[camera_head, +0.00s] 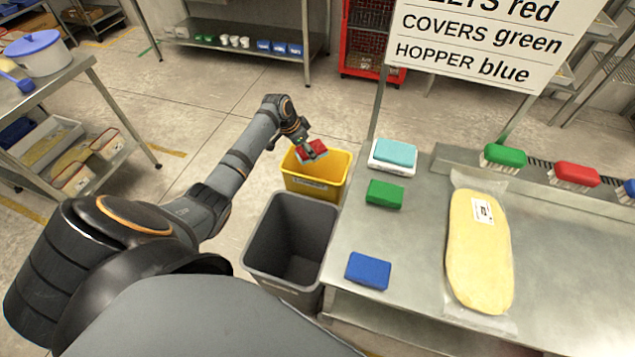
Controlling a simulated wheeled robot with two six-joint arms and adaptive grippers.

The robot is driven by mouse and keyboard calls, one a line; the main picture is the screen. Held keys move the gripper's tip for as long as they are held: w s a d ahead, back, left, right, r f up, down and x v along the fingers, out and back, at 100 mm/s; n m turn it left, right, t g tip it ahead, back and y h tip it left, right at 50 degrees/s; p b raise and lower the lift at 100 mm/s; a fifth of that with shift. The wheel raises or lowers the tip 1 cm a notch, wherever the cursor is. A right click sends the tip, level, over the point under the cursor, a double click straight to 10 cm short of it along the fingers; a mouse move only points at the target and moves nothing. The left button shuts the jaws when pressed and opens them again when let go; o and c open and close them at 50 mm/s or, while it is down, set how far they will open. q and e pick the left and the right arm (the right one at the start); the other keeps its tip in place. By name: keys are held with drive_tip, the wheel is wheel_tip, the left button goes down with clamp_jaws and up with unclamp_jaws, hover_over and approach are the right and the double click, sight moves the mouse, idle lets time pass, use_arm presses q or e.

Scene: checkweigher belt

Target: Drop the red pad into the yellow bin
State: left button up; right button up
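The red pad (312,150) is at the end of my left arm, over the yellow bin (318,187). My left gripper (306,148) is shut on the red pad and holds it above the bin's opening. The yellow bin stands on the floor behind a grey bin and left of the steel table. The far part of the bin's opening is partly hidden by the gripper and pad. My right gripper is not in view.
The grey bin (290,240) stands open and looks empty in front of the yellow one. On the steel table (420,240) lie a green pad (385,194), a blue pad (368,271), a teal pad (395,153) on a white tray, and a bagged yellow item (479,250).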

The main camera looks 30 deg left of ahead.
use_arm(q)
drive_tip(key=o, duration=1.3)
drive_tip(key=shift+r, duration=0.2)
drive_tip(key=v, duration=1.1)
drive_tip(key=shift+s+r, duration=0.2)
drive_tip(key=shift+r, duration=0.1)
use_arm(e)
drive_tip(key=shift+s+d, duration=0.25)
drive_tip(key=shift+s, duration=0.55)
